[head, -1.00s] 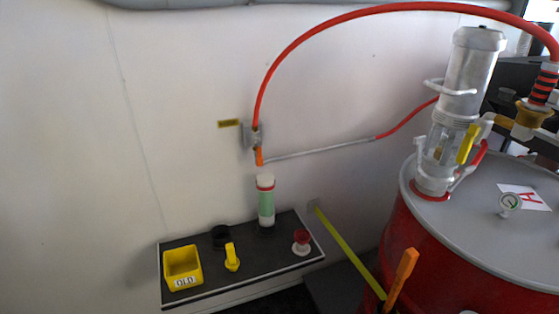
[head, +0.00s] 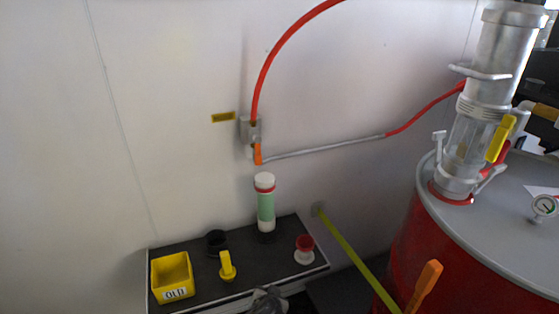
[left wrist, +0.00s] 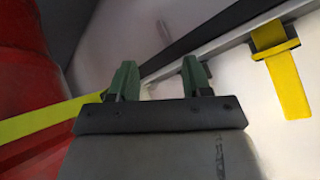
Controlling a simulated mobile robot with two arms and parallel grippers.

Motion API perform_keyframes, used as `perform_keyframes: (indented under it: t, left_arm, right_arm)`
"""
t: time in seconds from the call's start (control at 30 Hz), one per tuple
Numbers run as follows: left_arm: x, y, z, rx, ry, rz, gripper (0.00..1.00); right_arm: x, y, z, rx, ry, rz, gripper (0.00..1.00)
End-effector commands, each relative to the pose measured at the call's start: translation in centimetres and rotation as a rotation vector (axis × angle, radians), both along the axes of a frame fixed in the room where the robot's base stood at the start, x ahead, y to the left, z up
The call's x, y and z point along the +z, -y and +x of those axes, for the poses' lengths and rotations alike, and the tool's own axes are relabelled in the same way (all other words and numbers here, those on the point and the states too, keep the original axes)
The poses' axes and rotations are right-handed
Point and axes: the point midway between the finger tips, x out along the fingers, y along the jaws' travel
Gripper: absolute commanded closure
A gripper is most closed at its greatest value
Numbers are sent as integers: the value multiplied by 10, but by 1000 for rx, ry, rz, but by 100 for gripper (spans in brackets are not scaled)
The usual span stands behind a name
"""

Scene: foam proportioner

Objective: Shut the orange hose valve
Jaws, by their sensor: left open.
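An orange handle (head: 257,154) hangs straight down from a small grey valve on the white wall, at the lower end of the red hose (head: 268,70) in the head view. A second orange lever (head: 424,287) stands tilted up beside the red drum. My left gripper (left wrist: 158,80) shows in the left wrist view with two dark green fingers apart and nothing between them. In the head view a grey part, likely of my left arm, shows at the bottom edge, below and apart from the wall valve. My right gripper is not in view.
A dark shelf (head: 200,290) holds a yellow bin (head: 172,277), a green-and-white cylinder (head: 265,205), a yellow handle (head: 227,266) and a red-topped knob (head: 304,249). The red drum (head: 410,240) stands at right. A yellow-green strip (head: 350,258) slants between.

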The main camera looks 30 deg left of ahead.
Motion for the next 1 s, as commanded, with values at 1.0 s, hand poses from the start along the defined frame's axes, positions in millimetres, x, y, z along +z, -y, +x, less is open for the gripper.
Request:
perform_keyframes:
  t: [1.0]
  left_arm:
    - [317, -77, 130, 485, 869, 146, 51]
  right_arm:
    - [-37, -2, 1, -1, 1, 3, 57]
